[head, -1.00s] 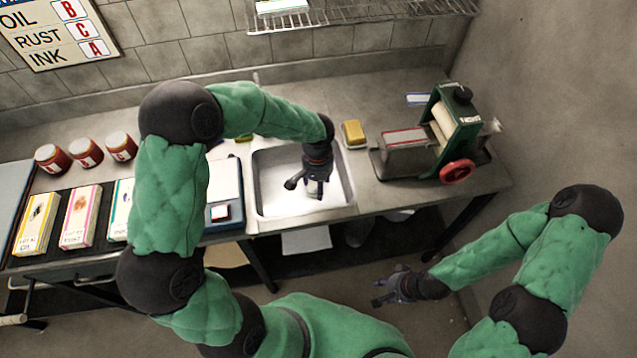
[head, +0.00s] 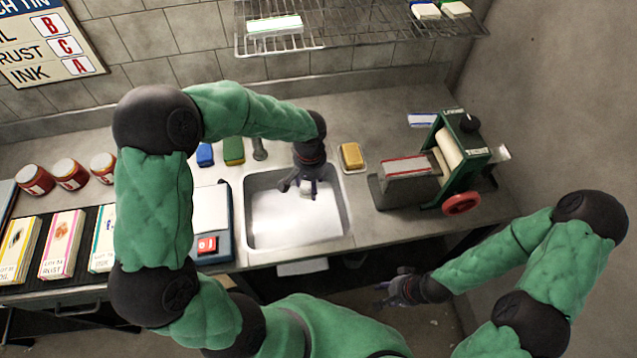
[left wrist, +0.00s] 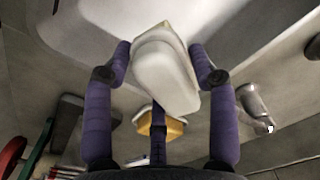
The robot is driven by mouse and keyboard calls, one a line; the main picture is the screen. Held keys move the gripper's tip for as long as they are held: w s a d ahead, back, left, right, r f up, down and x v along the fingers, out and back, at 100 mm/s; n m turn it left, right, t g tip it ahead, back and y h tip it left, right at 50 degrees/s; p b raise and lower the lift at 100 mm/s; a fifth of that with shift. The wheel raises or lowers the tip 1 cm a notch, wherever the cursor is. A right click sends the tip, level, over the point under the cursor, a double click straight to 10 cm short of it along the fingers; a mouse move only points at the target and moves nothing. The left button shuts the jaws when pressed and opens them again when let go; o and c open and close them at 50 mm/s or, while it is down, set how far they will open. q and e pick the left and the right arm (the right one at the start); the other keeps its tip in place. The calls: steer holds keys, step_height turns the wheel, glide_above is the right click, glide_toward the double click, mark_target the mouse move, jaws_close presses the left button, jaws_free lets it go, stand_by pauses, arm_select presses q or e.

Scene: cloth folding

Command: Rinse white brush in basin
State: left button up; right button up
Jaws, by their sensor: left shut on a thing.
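The white brush (left wrist: 165,75) is between the purple fingers of my left gripper in the left wrist view. A small white part of it (head: 307,187) shows below the gripper in the head view. My left gripper (head: 299,186) is shut on the brush, over the back part of the basin (head: 247,215). White fills the basin floor; I cannot tell whether the brush touches it. The basin's pale inside also shows in the left wrist view (left wrist: 225,22). My right gripper (head: 385,290) is open and empty, low in front of the counter.
A yellow block (head: 351,156) lies on a dish right of the basin. A green roller press (head: 455,150) with a red handwheel stands further right. A faucet (head: 259,149), a green block (head: 233,151) and a blue block (head: 204,155) are behind the basin. Red jars (head: 70,173) stand left.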

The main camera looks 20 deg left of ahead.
arm_select(q)
steer(key=s+a+r+n+b, duration=0.1)
steer(key=s+a+r+n, duration=0.1)
steer(key=s+a, duration=0.1)
steer(key=shift+s+a+f+b, duration=0.1)
steer(key=shift+f+b, duration=2.3)
steer(key=shift+f, duration=0.7)
steer(key=shift+s+a+f+b, duration=0.1)
steer(key=shift+f+b, duration=2.25)
steer(key=shift+f, duration=0.7)
step_height(320, 180, up, 10)
steer(key=p, duration=0.8)
steer(key=shift+r, duration=0.15)
step_height(320, 180, up, 4)
steer(key=p, duration=0.3)
steer(key=shift+d, duration=0.1)
